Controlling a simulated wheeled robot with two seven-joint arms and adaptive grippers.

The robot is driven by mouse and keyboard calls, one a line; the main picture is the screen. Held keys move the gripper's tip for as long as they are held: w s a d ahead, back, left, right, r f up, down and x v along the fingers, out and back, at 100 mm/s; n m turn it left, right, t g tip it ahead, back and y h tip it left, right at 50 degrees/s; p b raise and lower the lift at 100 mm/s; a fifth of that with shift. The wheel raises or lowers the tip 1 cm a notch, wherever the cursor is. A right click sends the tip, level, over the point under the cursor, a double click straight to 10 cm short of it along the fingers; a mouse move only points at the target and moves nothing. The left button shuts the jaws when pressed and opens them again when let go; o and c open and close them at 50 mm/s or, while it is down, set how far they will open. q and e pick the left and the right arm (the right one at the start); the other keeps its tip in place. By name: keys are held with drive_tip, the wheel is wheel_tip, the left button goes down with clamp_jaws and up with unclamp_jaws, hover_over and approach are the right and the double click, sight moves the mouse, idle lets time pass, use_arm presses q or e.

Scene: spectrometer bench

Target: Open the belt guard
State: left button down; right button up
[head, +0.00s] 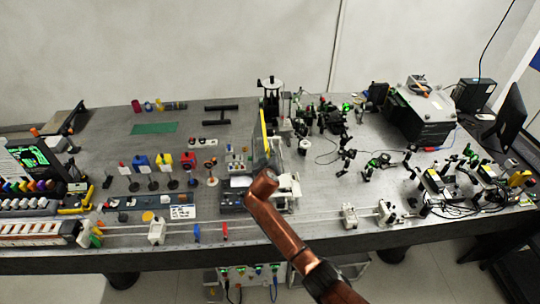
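A clear, greyish upright panel with a yellow edge (264,128) stands at the middle of the bench; it looks like the belt guard, though I cannot be sure. My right arm, reddish brown, reaches up from the lower right. Its end, with the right gripper (266,174), is in front of the panel's lower part. The fingers are too hidden and small to tell open from shut, and I cannot tell whether they touch the panel. My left gripper is out of view.
The grey bench (110,165) is crowded. Coloured mounts on stands (165,162) are left of my arm. A long rail (315,220) runs along the front. Optics and a dark box (425,118) fill the right. The back left has free room around a green mat (154,128).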

drive_tip(key=v, duration=1.2)
idle(0.4)
